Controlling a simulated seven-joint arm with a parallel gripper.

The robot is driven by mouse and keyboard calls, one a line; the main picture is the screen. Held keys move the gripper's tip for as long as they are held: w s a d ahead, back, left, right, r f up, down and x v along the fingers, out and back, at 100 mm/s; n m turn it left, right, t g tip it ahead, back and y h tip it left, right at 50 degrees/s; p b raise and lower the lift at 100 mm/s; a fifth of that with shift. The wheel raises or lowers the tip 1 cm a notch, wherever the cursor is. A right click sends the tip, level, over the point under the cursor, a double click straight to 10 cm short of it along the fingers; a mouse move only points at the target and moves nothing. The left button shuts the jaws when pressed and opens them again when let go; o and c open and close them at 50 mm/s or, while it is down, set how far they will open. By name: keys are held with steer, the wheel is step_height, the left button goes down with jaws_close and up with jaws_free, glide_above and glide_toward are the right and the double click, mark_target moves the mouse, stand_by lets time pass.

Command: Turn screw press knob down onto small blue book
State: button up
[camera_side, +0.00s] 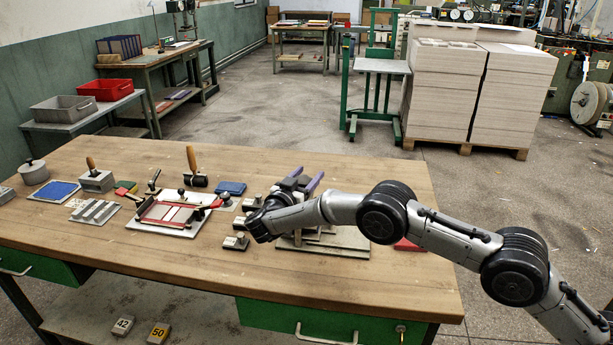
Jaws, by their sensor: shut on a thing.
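The screw press (298,184), with purple-topped bars, stands on a grey base plate (350,242) right of the bench's middle. My gripper (254,228) is at the press's left front side, with my arm crossing in front of it from the right. The fingers are shut on a small dark part, seemingly the press knob, though the grip is mostly hidden. Whether anything lies under the press plate is hidden by my arm.
Small metal blocks (236,242) sit close to my gripper. A red and white framed jig (172,214) lies to the left, with a wooden-handled roller (194,172) behind it. A red block (408,244) is right of the press. The bench's front left is clear.

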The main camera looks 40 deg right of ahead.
steer(key=shift+r, duration=0.25)
steer(key=o, duration=1.4)
steer(key=shift+f, duration=0.1)
steer(key=shift+c, duration=0.2)
steer(key=v, duration=1.3)
steer(key=shift+s+a, duration=0.25)
steer(key=shift+a, duration=0.05)
